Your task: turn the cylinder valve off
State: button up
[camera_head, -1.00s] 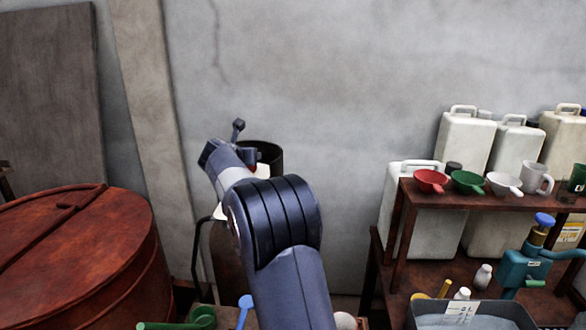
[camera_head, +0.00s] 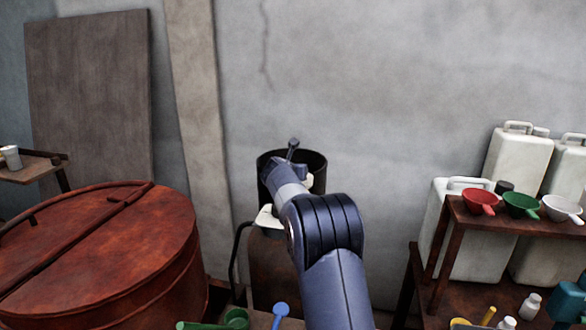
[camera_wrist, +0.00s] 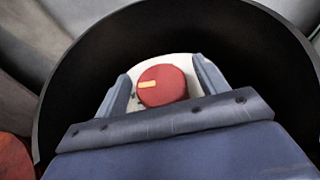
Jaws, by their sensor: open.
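The cylinder valve's red round knob (camera_wrist: 162,86) with a short yellow mark shows in the wrist view. It sits on a pale base inside a dark, curved collar (camera_wrist: 270,45). My gripper (camera_wrist: 164,80) is open, with one finger on each side of the knob. I cannot tell whether either finger touches it. In the head view the black collar (camera_head: 317,163) stands on the brown cylinder (camera_head: 270,262), and my arm covers its front. The knob and my fingertips are hidden there.
A large rusty red lidded vat (camera_head: 105,250) stands left of the cylinder. A wooden shelf (camera_head: 500,235) with red, green and white scoops stands right, before white canisters (camera_head: 518,165). A dark hose (camera_head: 238,255) hangs beside the cylinder. The wall is behind.

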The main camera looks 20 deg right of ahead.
jog(key=shift+x, duration=0.9)
jog(key=shift+c, duration=0.2)
jog(key=c, duration=0.9)
